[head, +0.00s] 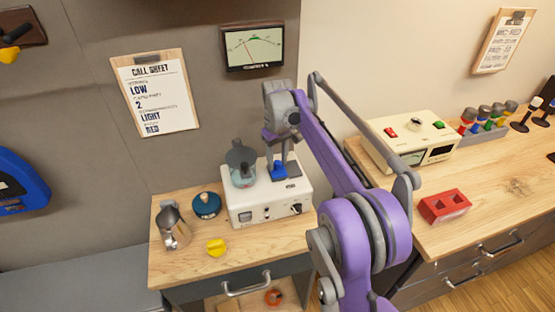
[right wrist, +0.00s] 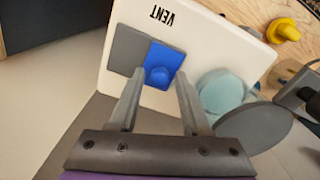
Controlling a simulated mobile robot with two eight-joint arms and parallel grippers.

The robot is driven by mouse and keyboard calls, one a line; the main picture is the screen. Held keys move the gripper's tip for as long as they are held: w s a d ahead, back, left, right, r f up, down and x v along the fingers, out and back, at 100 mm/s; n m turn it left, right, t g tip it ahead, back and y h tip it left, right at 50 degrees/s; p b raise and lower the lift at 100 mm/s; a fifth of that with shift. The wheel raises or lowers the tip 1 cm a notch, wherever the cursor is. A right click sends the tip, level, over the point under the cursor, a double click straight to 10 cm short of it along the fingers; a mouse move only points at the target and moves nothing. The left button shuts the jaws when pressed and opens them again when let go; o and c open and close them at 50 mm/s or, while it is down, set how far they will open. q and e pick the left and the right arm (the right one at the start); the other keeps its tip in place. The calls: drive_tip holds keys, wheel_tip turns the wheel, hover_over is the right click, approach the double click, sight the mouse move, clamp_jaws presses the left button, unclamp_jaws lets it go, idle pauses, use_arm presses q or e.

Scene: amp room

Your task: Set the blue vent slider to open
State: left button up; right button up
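In the head view the slider (head: 279,171) is on top of a white machine (head: 245,208). My left gripper is not in view.
A teal glass vessel with a grey lid (head: 241,165) stands on the machine, close beside the slider. A metal pitcher (head: 174,228), a dark blue round object (head: 206,205) and a yellow piece (head: 216,248) are on the wooden top. A call sheet (head: 155,95) hangs behind.

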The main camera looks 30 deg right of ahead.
clamp_jaws()
idle(1.2)
